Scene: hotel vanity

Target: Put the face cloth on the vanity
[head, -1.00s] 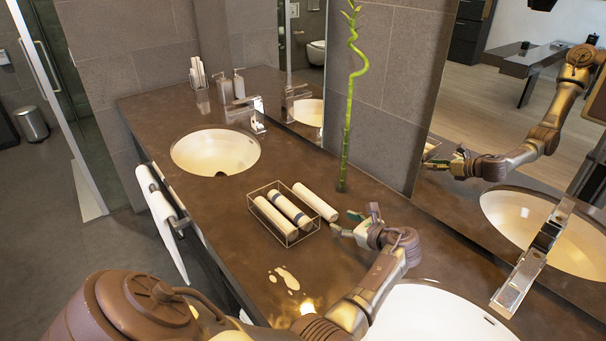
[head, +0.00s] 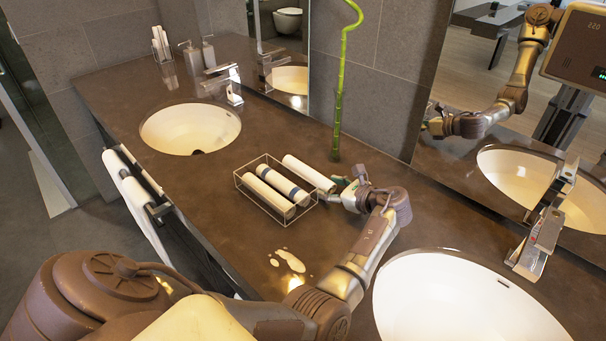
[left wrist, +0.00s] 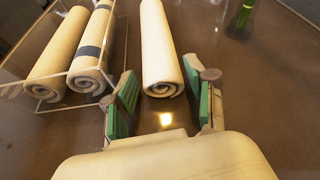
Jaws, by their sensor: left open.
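A loose cream rolled cloth (head: 308,173), which looks like the face cloth, lies on the brown vanity (head: 215,220) just right of a clear wire-edged tray (head: 262,208). Two more rolls are in the tray, one plain (head: 268,197) and one with a dark stripe (head: 284,184). My left gripper (head: 345,187) is open at the near right end of the loose roll. In the left wrist view, the loose roll (left wrist: 160,45) points between the two green-padded fingers (left wrist: 157,92); I cannot tell whether they touch it. My right gripper is not in view.
A bamboo stalk (head: 338,105) stands behind the gripper by the wall. Two sinks, left (head: 190,128) and right (head: 455,300), flank the area. A spill (head: 288,260) lies before the tray. Towels (head: 140,195) hang at the front edge. The mirror (head: 490,120) is behind.

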